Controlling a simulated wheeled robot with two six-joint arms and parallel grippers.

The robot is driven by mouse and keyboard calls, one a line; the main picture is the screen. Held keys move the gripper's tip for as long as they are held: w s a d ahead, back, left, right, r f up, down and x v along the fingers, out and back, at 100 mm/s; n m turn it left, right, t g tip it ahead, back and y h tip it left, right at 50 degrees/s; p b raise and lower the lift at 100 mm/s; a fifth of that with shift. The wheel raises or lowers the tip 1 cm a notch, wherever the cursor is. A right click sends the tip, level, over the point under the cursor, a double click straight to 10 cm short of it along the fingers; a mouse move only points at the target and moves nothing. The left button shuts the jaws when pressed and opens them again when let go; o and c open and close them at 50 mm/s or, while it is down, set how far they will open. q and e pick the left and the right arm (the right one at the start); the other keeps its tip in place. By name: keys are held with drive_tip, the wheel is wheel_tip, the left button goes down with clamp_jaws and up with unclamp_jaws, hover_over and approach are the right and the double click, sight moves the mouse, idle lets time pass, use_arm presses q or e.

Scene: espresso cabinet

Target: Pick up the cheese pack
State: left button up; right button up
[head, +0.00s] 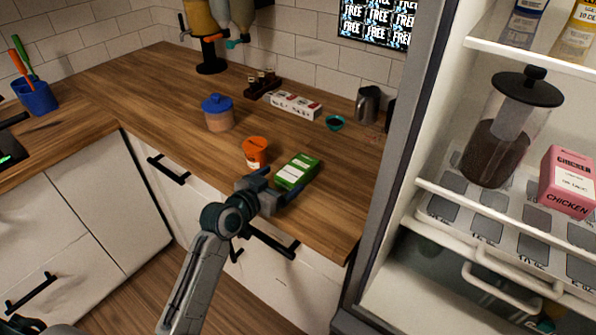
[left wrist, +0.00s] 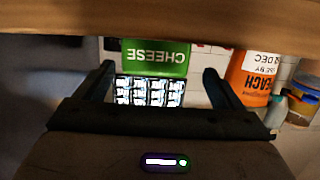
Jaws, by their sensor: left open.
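The cheese pack (head: 298,171) is a green box with a white label, lying on the wooden counter near its front edge. My left gripper (head: 277,186) is at the counter's front edge, just in front of the pack, with its jaws open. In the left wrist view, which looks upside down, the green pack (left wrist: 150,58) with the word CHEESE lies ahead, between the two spread fingers (left wrist: 158,74). I see no finger closed on it. My right gripper is not in view.
An orange peach cup (head: 256,152) stands close left of the pack. The open fridge (head: 385,215) bounds the right. Counter right of the pack is clear.

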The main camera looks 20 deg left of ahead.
sight(292, 175)
use_arm(q)
drive_tip(key=p+x, duration=0.1)
drive_tip(key=x, duration=0.3)
drive_tip(key=shift+d+f+p, duration=0.1)
drive_tip(key=shift+d+p, duration=0.25)
drive_tip(key=shift+p, duration=0.05)
drive_tip(key=shift+w+d+f, duration=0.15)
drive_tip(key=shift+w+f, duration=0.1)
drive_tip(key=shift+w, duration=0.2)
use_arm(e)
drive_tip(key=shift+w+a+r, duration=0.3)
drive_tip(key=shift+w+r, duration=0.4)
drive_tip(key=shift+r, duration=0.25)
use_arm(q)
drive_tip(key=c, duration=1.2)
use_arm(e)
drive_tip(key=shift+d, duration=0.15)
use_arm(q)
drive_tip(key=shift+r, duration=0.1)
